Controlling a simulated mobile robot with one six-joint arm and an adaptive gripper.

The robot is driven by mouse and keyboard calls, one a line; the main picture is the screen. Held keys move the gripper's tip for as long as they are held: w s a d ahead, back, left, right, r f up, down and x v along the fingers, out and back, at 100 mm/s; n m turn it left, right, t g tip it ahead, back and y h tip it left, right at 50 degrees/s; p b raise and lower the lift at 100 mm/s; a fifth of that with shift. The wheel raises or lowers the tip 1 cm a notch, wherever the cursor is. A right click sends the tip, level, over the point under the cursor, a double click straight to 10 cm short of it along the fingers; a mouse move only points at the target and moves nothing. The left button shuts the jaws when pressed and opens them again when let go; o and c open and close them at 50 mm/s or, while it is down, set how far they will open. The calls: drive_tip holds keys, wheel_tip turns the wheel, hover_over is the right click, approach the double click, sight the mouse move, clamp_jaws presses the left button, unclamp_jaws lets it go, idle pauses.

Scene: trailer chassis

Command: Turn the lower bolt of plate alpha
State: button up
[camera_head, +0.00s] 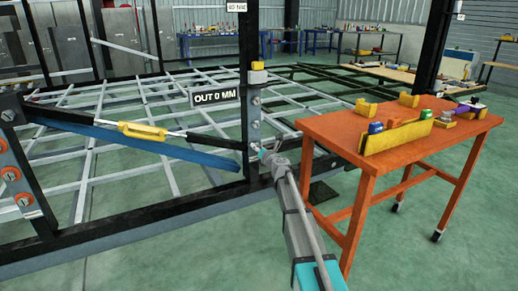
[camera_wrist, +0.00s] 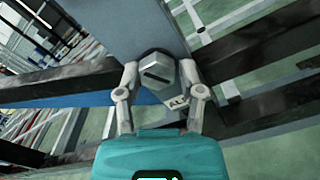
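Plate alpha (camera_head: 255,112) is a grey upright plate on the black post of the chassis, with bolts one above another. Its lower bolt (camera_wrist: 157,72) is a grey hex head with a dark mark across its face, in the middle of the wrist view. My gripper (camera_wrist: 159,70) has a finger on each side of this head, and both fingertips appear to touch it. In the head view my gripper (camera_head: 267,154) reaches the plate's lower end and partly hides the bolt there.
A yellow-and-black strut (camera_head: 142,131) and blue bar (camera_head: 150,143) run to the post. An orange table (camera_head: 345,130) with tools stands close to the right of my arm. Green floor lies open in front.

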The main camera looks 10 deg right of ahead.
drive_tip(key=o, duration=0.3)
drive_tip(key=shift+s, duration=0.1)
drive_tip(key=v, duration=1.2)
drive_tip(key=shift+a, duration=0.1)
idle(0.4)
